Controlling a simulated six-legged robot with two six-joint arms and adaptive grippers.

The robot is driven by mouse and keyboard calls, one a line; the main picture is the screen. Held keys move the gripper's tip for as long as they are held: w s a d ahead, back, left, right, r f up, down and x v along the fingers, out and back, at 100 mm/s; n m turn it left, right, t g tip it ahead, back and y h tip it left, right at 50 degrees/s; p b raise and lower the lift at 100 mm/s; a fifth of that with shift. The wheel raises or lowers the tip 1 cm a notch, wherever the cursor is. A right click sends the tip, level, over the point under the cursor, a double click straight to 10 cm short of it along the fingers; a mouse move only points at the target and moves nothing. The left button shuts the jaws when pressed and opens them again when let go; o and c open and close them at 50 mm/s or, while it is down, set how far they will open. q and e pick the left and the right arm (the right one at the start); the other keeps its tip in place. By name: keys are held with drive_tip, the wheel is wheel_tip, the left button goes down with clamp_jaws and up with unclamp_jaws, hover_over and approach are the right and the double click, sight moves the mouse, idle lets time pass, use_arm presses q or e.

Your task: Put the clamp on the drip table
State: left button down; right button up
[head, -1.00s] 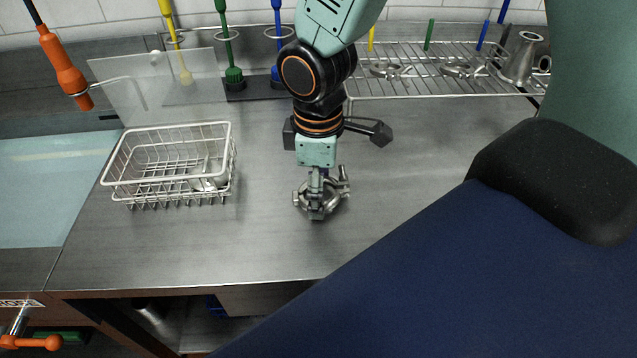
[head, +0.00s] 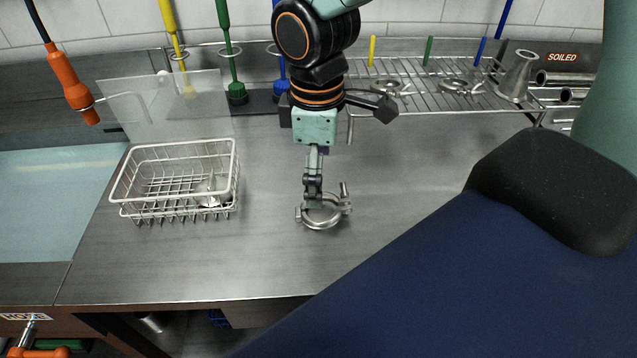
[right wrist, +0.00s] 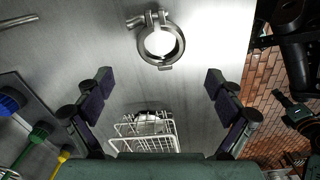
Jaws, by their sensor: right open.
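A steel ring clamp (head: 320,226) with a small side bolt lies flat on the brushed steel table top (head: 270,262). It also shows in the right wrist view (right wrist: 181,45), beyond the fingertips. My right gripper (head: 312,190) points down just behind the clamp in the head view, seen edge-on. In the right wrist view my right gripper (right wrist: 158,85) has its two fingers wide apart with nothing between them. The clamp appears apart from both fingers. My left gripper is not in view.
A white wire basket (head: 173,146) with metal parts stands left of the clamp. A wire rack (head: 425,95) at the back holds more clamps and a metal fitting (head: 518,76). Brushes hang along the back, and a sink is at far left. Table around the clamp is clear.

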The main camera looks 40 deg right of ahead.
wheel_tip(320, 180, up, 5)
drive_tip(key=shift+a+f+p, duration=0.1)
drive_tip(key=shift+f+p, duration=0.05)
drive_tip(key=shift+p, duration=0.35)
drive_tip(key=shift+s, duration=0.2)
drive_tip(key=shift+w, duration=0.15)
idle(0.3)
idle(0.4)
